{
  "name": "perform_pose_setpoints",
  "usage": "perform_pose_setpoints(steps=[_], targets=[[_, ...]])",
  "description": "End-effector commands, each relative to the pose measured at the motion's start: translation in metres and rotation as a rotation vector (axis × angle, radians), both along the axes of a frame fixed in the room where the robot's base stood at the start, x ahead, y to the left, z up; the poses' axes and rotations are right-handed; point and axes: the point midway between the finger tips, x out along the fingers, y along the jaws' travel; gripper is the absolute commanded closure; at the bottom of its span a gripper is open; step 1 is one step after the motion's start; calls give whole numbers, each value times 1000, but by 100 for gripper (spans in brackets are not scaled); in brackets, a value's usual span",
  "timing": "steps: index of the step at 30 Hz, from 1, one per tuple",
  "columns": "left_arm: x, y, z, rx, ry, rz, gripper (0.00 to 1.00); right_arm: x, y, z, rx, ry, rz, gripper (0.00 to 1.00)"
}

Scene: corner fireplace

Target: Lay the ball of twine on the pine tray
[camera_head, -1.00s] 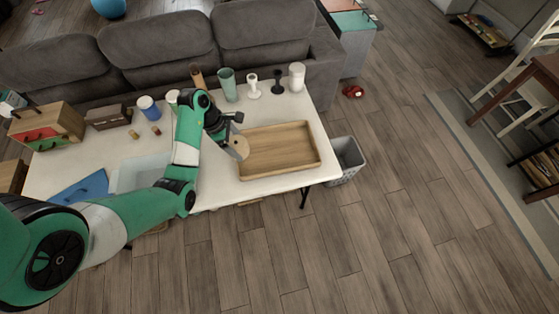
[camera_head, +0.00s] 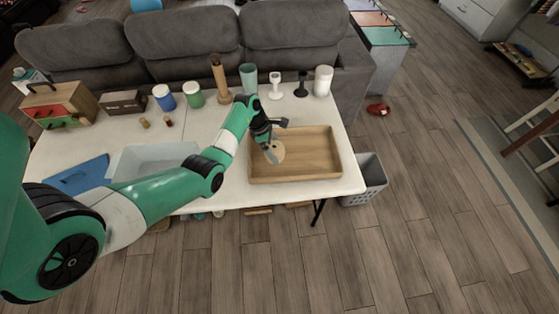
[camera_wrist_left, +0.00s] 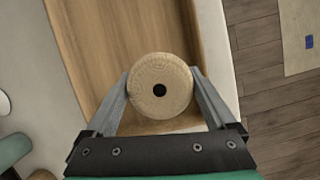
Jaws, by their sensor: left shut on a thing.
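The ball of twine (camera_head: 276,153) is a pale tan round thing with a dark hole in its middle. My left gripper (camera_head: 269,147) is shut on it at the left part of the pine tray. In the left wrist view the twine (camera_wrist_left: 160,88) sits between the two grey fingers of the gripper (camera_wrist_left: 160,95), over the tray floor. The pine tray (camera_head: 315,155) is a shallow wooden tray at the right end of the white table; it also shows in the left wrist view (camera_wrist_left: 95,40). I cannot tell whether the twine touches the tray floor. My right gripper is not in view.
Cups and holders stand behind the tray, with a white cup (camera_head: 323,80) at the right and a tall wooden cylinder (camera_head: 220,80) at the left. A clear bin (camera_head: 150,158) is left of the tray. A grey basket (camera_head: 368,178) stands on the floor beside the table.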

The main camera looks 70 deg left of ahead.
Motion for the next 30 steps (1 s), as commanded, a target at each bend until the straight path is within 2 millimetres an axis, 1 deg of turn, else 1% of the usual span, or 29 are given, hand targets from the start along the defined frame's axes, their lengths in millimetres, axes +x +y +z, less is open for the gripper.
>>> perform_pose_setpoints(steps=[1,2,6,10,12,15,17,23,28,29,30], targets=[[7,3,-15,-1,0,-1,71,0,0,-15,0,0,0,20],[10,4,-18,-1,0,-1,71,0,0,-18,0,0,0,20],[16,7,-22,0,0,-1,71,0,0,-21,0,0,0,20],[17,7,-23,0,0,0,71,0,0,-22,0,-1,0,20],[20,8,-31,-1,0,0,71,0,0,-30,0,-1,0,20],[19,8,-51,-1,2,-1,71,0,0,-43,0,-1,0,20],[19,8,-58,-1,2,-1,71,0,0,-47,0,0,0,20],[19,8,-55,0,0,0,71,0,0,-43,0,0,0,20],[19,8,-60,0,0,0,71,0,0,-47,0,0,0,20],[19,8,-59,0,0,0,6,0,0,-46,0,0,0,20],[19,8,-59,-1,0,0,0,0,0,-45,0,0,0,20]])
